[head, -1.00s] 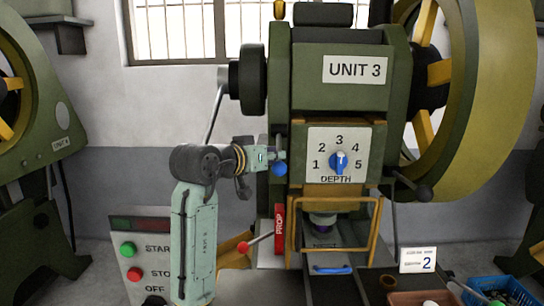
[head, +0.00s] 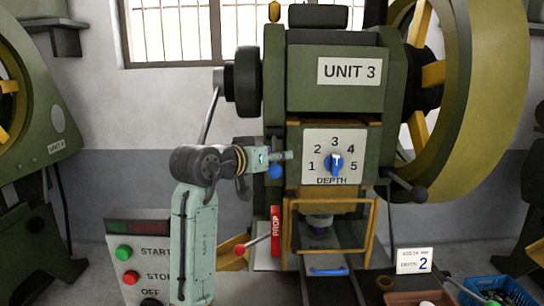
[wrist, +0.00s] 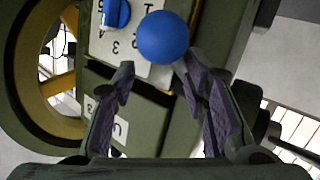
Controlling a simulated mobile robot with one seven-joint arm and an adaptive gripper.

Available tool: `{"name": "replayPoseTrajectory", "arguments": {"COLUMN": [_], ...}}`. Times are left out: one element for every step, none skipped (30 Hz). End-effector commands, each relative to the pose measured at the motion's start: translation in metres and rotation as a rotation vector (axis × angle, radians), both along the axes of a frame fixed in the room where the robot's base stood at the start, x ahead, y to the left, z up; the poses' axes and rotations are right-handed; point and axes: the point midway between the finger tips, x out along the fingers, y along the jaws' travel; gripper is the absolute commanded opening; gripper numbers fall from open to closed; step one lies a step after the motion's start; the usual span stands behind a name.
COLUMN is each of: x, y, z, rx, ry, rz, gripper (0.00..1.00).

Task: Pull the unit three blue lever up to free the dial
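The blue ball knob of the lever (head: 275,171) sits at the left edge of the green UNIT 3 press (head: 342,90). In the wrist view the knob (wrist: 163,37) shows large, just beyond my fingertips. My gripper (wrist: 158,72) is open, with its two purple-padded fingers apart and nothing between them. In the head view my gripper (head: 281,156) is just above the knob, overlapping the press edge. The blue dial (head: 336,163) on the white DEPTH plate (head: 318,142) points roughly at 3; it also shows in the wrist view (wrist: 117,12). The lever's stem is mostly hidden.
A card reading depth 2 (head: 414,261) stands at lower right beside a blue basket (head: 500,291). A yellow guard frame (head: 289,235), a red PROP bar (head: 276,232) and a start/stop panel (head: 140,240) are below. A black-knobbed handle (head: 419,194) is right of the plate.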

Motion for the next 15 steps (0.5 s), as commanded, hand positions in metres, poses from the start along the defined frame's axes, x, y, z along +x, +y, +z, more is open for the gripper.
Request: {"name": "replayPoseTrajectory", "arguments": {"x": [0.0001, 0.0002, 0.0003, 0.0004, 0.0005, 0.0006, 0.0006, 0.0006, 0.0008, 0.0008, 0.0008, 0.0005, 0.0000, -0.0010, -0.0033], "y": [-0.0010, -0.0005, 0.0001, 0.0007, 0.0011, 0.0016, 0.0021, 0.0023, 0.0027, 0.0029, 0.0031, 0.0036, 0.0042, 0.0051, 0.0069], "z": [-0.0011, -0.0012, -0.0014, -0.0015, -0.0016, -0.0017, -0.0017, -0.0017, -0.0018, -0.0019, -0.0019, -0.0018, -0.0015, -0.0012, -0.0004], "rx": [0.000, 0.000, -0.001, 0.000, -0.001, 0.000, 0.000, -0.001, -0.001, -0.001, -0.001, -0.001, -0.002, -0.002, -0.002], "ry": [0.002, 0.002, 0.003, 0.003, 0.003, 0.004, 0.004, 0.004, 0.004, 0.004, 0.005, 0.005, 0.004, 0.004, 0.003], "rz": [-0.002, -0.001, 0.000, 0.001, 0.002, 0.003, 0.004, 0.004, 0.005, 0.005, 0.005, 0.006, 0.007, 0.007, 0.008], "gripper": [0.44, 0.46, 0.48, 0.50, 0.50, 0.50, 0.50, 0.50, 0.50, 0.50, 0.50, 0.50, 0.50, 0.50, 0.50]}}
